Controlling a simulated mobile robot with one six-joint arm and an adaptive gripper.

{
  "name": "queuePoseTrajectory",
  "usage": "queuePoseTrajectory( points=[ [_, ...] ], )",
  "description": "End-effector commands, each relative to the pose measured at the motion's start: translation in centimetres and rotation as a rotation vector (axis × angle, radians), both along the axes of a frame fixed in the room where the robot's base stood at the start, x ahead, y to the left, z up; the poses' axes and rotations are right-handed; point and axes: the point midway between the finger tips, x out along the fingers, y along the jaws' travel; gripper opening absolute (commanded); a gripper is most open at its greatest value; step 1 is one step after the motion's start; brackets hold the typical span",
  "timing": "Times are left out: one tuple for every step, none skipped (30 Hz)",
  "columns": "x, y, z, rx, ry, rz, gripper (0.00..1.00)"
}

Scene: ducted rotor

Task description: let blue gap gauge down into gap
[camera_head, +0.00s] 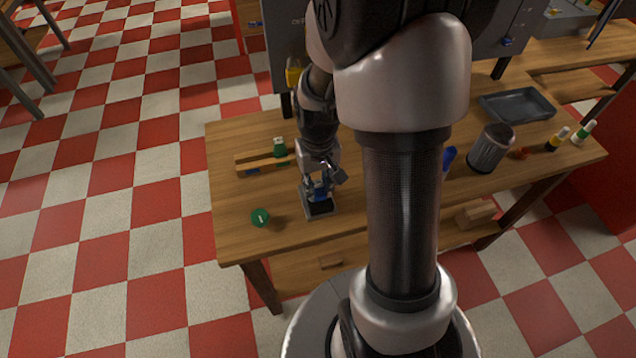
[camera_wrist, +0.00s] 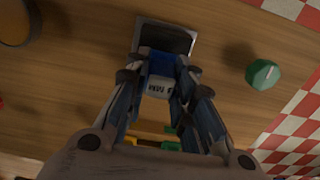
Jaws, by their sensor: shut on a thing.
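The blue gap gauge (camera_wrist: 162,64) is between the fingers of my gripper (camera_wrist: 159,80), with a pale part lettered "MM" (camera_wrist: 160,89) upside down in the wrist view. In the head view my gripper (camera_head: 320,184) is low over the front left of the table, and the blue of the gauge (camera_head: 321,196) shows below it. A grey-rimmed holder with a dark inside (camera_wrist: 190,28) is right at the gauge's far end; it also shows in the head view (camera_head: 319,209). I cannot tell whether the gauge touches it. No gap can be made out clearly.
A green knob-like piece (camera_head: 260,217) lies left of the holder, and in the wrist view it is at right (camera_wrist: 263,74). A wooden bar (camera_head: 252,158) lies behind. A ribbed cup (camera_head: 490,149), a dark tray (camera_head: 517,104) and small bottles (camera_head: 557,139) are at right.

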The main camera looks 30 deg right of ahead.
Motion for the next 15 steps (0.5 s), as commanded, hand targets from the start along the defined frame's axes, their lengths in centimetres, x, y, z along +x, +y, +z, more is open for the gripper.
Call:
queuePoseTrajectory(
  points=[
    [-0.01,0.00,-0.01,0.000,0.000,0.000,0.00],
    [-0.01,0.00,-0.01,0.000,0.000,0.000,0.00],
    [-0.01,0.00,-0.01,0.000,0.000,0.000,0.00],
    [-0.01,0.00,-0.01,0.000,0.000,0.000,0.00],
    [-0.01,0.00,-0.01,0.000,0.000,0.000,0.00],
    [-0.01,0.00,-0.01,0.000,0.000,0.000,0.00],
    [-0.01,0.00,-0.01,0.000,0.000,0.000,0.00],
    [-0.01,0.00,-0.01,0.000,0.000,0.000,0.00],
    [-0.01,0.00,-0.01,0.000,0.000,0.000,0.00],
    [-0.01,0.00,-0.01,0.000,0.000,0.000,0.24],
    [-0.01,0.00,-0.01,0.000,0.000,0.000,0.26],
    [-0.01,0.00,-0.02,0.000,0.000,0.000,0.29],
    [-0.01,0.00,-0.01,0.000,0.000,0.000,0.31],
    [-0.01,0.00,-0.01,0.000,0.000,0.000,0.33],
    [-0.01,0.00,-0.01,0.000,0.000,0.000,0.35]
  ],
)
